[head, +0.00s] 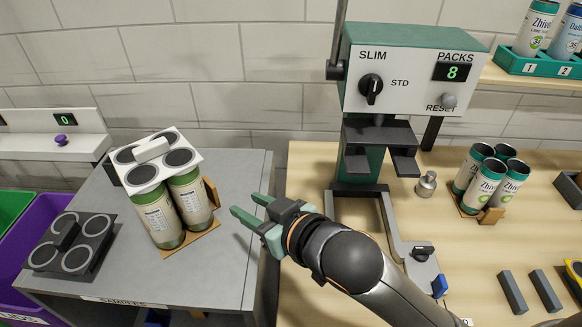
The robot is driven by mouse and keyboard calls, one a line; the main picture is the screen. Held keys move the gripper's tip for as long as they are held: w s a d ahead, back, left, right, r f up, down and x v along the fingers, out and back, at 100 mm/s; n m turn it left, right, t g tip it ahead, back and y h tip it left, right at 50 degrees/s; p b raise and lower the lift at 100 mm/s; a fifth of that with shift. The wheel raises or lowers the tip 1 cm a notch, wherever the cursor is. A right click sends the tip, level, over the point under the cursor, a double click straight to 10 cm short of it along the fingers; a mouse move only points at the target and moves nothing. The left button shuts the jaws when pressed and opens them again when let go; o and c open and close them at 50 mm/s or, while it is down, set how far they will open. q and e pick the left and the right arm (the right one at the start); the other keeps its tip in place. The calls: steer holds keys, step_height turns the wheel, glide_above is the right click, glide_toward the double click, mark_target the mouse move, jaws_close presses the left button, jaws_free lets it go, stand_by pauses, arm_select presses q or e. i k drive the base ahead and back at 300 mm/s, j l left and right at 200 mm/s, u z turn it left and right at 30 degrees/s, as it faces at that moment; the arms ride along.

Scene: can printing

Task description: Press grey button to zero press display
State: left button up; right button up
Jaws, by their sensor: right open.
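The press (410,95) stands on the wooden bench, with a white front panel and green body. Its display (453,72) is labelled PACKS and reads 8. The round grey button (449,101) sits below the display at the RESET label, whose end it covers. A black knob (371,89) is on the panel between SLIM and STD. My right gripper (246,204) is open and empty, left of the press and well below the panel, apart from the button. Its fingers point left toward the grey table. My left gripper is not in view.
Cans (155,215) under a white pack top stand on the grey table (225,265), near my right fingers. A dark holder (75,243) lies left. Several cans (487,183) stand right of the press. Another display (65,120) reads 0 above a purple button (61,140).

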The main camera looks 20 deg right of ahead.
mark_target(449, 102)
steer(key=k, duration=1.5)
